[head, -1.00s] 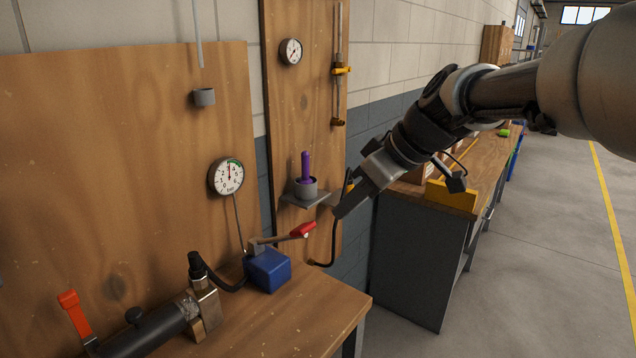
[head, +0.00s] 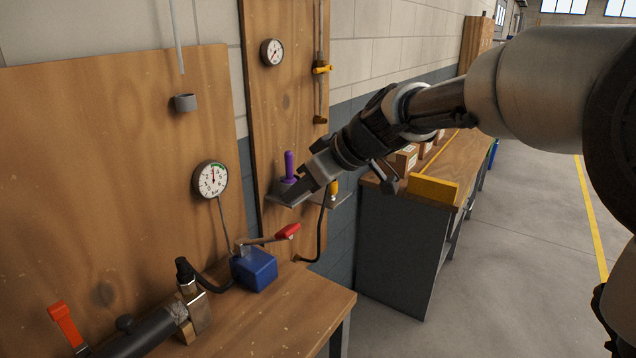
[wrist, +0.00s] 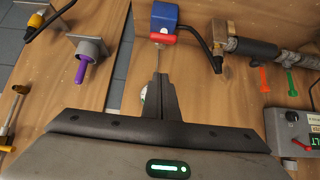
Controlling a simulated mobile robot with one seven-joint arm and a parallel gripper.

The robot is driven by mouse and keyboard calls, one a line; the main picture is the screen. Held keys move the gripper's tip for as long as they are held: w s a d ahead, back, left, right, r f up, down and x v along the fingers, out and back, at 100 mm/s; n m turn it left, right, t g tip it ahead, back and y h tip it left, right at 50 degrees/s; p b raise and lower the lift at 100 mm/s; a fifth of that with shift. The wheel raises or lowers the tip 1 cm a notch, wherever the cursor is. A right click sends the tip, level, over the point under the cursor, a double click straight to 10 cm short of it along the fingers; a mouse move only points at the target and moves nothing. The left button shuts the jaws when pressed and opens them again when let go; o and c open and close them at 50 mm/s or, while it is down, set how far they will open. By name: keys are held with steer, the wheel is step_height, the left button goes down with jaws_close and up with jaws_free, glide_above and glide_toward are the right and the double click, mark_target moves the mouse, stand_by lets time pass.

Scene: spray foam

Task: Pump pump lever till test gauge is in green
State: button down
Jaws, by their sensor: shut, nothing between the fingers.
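The pump is a blue box (head: 254,268) on the wooden bench, with a lever ending in a red grip (head: 289,231) that points right. The round white test gauge (head: 210,179) hangs on the board above. Its needle points roughly straight up, and a green band lies at the dial's upper right. My gripper (head: 283,200) is shut and empty, above the red grip and apart from it. In the wrist view, its shut fingers (wrist: 160,77) point toward the red grip (wrist: 163,38) below the blue pump (wrist: 165,14). The fingers hide most of the gauge there.
A purple-handled tool (head: 290,167) stands in a holder on a small shelf close behind my gripper. A black hose hangs beside the shelf. A dark cylinder (head: 150,332) with a red lever (head: 64,324) lies at the bench's left. A second workbench (head: 400,245) stands at right.

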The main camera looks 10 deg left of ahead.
mark_target(292, 228)
steer(key=x, duration=0.4)
steer(key=shift+s+d+f, duration=0.1)
steer(key=shift+d+f, duration=0.25)
steer(key=shift+f, duration=0.2)
steer(key=shift+s+d+f, duration=0.15)
steer(key=shift+d+f, duration=0.2)
steer(key=shift+f, duration=0.2)
steer(key=shift+s+d+f, duration=0.15)
steer(key=shift+d+f, duration=0.2)
steer(key=shift+f, duration=0.2)
